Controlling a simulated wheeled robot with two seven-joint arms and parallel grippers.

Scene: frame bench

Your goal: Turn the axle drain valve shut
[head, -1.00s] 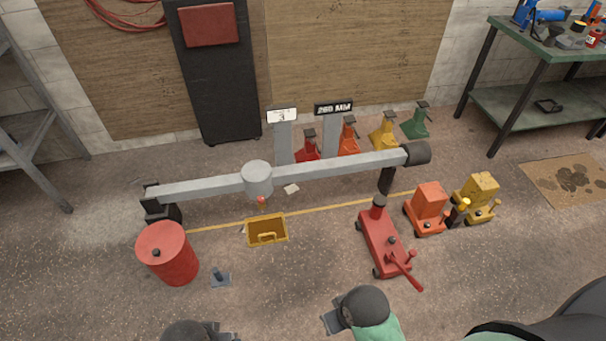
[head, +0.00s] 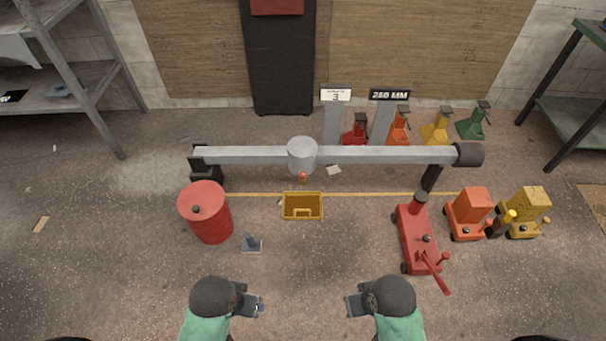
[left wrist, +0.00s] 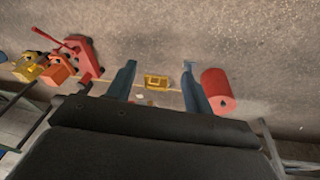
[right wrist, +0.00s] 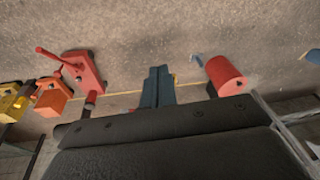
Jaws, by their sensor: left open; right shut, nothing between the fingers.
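The axle is a long grey beam (head: 385,155) on dark stands, with a round grey housing (head: 302,155) at its middle. A small red valve (head: 302,177) hangs under the housing, above a yellow tray (head: 303,217) on the floor. The valve's exact position is too small to tell. My left gripper (head: 258,305) is open and empty, in front of the tray to the left; its fingers (left wrist: 158,85) spread apart in the left wrist view. My right gripper (head: 352,305) is shut and empty, in front to the right; its fingers (right wrist: 158,85) are together in the right wrist view.
A red drum (head: 207,215) stands left of the tray, with a small grey item (head: 252,245) beside it. A red floor jack (head: 417,240), an orange jack (head: 468,215) and a yellow jack (head: 528,213) stand right.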

